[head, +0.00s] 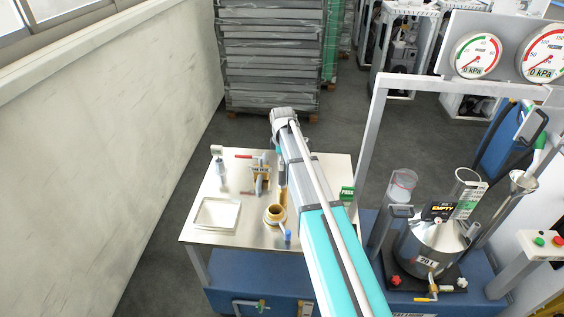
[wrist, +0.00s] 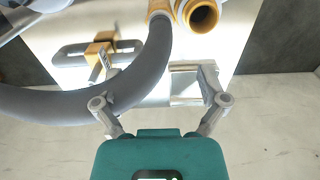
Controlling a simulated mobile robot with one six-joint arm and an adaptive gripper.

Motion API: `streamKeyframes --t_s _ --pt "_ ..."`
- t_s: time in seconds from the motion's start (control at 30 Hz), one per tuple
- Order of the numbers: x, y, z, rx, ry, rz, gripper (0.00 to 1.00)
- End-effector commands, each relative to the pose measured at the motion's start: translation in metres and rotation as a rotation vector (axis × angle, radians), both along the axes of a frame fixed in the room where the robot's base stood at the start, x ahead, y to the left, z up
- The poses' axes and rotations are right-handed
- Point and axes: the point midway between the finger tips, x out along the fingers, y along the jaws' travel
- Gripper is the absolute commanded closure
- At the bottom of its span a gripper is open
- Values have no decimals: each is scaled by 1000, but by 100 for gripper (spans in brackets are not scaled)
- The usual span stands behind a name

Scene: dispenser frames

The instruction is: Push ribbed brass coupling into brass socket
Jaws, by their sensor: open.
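A brass socket with a round dark opening shows at the top of the wrist view (wrist: 203,15). A brass ring on the bench, apparently the same piece, shows in the head view (head: 274,214). Beside it in the wrist view is a brass end piece (wrist: 159,8) on a thick grey hose, apparently the coupling; its ribs cannot be made out. My gripper (wrist: 159,78) is open, its two grey fingers apart. The hose curves across the left finger's side; contact cannot be judged. In the head view my arm hides the gripper.
The steel bench (head: 225,233) carries a pale tray (head: 217,229) at front left and a brass block with a grey pipe (head: 261,173). A blue-capped item (head: 288,236) stands near the front edge. A metal vessel (head: 430,248) and a grey frame are right.

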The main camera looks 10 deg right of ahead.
Motion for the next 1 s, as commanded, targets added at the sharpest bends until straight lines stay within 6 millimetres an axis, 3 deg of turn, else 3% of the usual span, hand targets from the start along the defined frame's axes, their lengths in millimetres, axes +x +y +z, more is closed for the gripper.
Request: streamKeyframes --t_s 0.37,0.57,0.77,1.0 --pt "-1 0 0 0 0 -2 8" --pt "-18 2 0 -1 -1 -65 8" --pt "-63 6 0 -6 -2 -259 8" --pt "-138 12 0 -12 -6 -608 8"
